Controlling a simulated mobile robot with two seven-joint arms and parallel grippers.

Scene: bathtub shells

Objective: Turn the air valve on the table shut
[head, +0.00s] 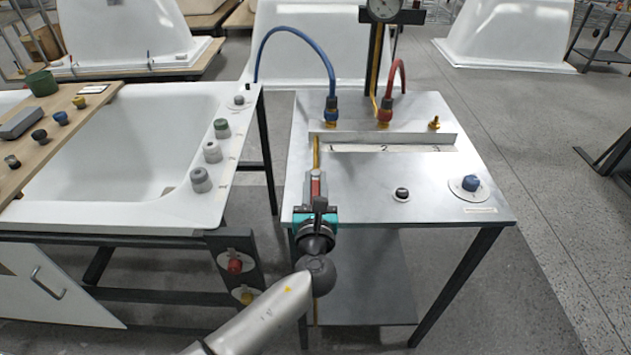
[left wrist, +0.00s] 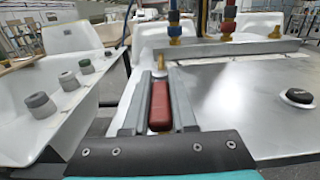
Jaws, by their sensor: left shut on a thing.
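The air valve's red handle (left wrist: 160,103) lies between the two grey fingers of my left gripper (left wrist: 158,90) in the left wrist view. A brass piece (left wrist: 161,63) stands just beyond the handle's far end. In the head view my left gripper (head: 316,183) is over the left part of the metal table (head: 365,190), shut on the red handle (head: 315,187), which points along the fingers. The fingers and wrist hide most of the valve's body there. My right gripper is not in view.
At the table's back, a blue hose (head: 297,34) and a red hose (head: 393,68) meet brass fittings behind a numbered strip (head: 385,148). A white tub (head: 120,145) stands left.

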